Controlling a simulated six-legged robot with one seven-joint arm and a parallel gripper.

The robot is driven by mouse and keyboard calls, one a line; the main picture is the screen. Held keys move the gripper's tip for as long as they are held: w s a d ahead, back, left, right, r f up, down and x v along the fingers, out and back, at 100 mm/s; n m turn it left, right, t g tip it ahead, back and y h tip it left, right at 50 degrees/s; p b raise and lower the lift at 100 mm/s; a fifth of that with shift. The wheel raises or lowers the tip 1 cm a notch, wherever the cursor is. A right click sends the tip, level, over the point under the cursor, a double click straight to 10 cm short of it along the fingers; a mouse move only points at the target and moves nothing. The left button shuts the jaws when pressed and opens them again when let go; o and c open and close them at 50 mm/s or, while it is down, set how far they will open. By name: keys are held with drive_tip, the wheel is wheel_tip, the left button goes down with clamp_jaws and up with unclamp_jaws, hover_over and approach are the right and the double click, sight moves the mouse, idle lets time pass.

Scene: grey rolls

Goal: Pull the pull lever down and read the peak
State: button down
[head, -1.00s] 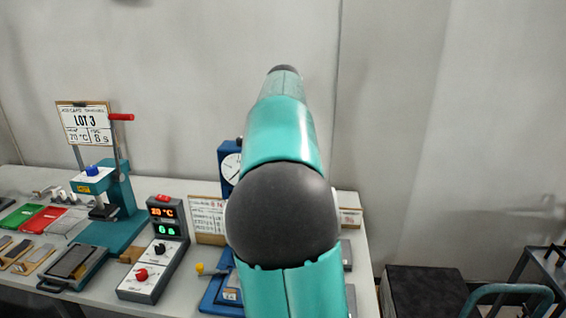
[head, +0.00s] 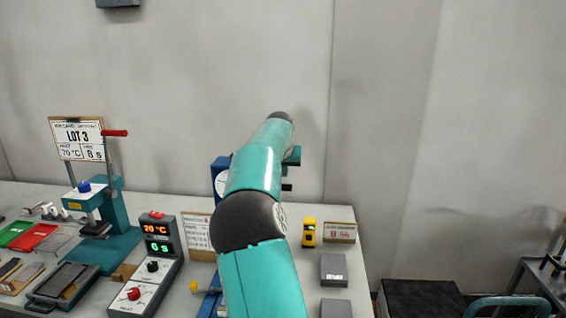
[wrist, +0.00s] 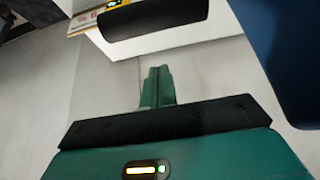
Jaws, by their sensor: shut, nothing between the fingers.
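A blue tester with a round white dial (head: 221,184) stands on the bench, mostly hidden behind my arm; the dial's needle cannot be read. A yellow knob (head: 194,286), apparently on the tester's lever, shows low to the left of my arm. My gripper's dark and teal end (head: 290,176) shows just right of my forearm, above the bench. In the wrist view its green fingers (wrist: 157,86) are together with nothing between them. A dark blue surface (wrist: 290,45), perhaps the tester, fills the upper right there. I cannot see the fingers touching anything.
Right are a yellow device (head: 309,232), a card (head: 340,232) and grey blocks (head: 334,270). A dark box (head: 422,299) stands beyond the bench.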

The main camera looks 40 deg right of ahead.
drive_tip(key=s+a, duration=0.2)
drive_tip(key=a, duration=0.1)
drive_tip(key=shift+s+f, duration=0.2)
drive_tip(key=shift+s, duration=0.05)
drive_tip(key=shift+a, duration=0.2)
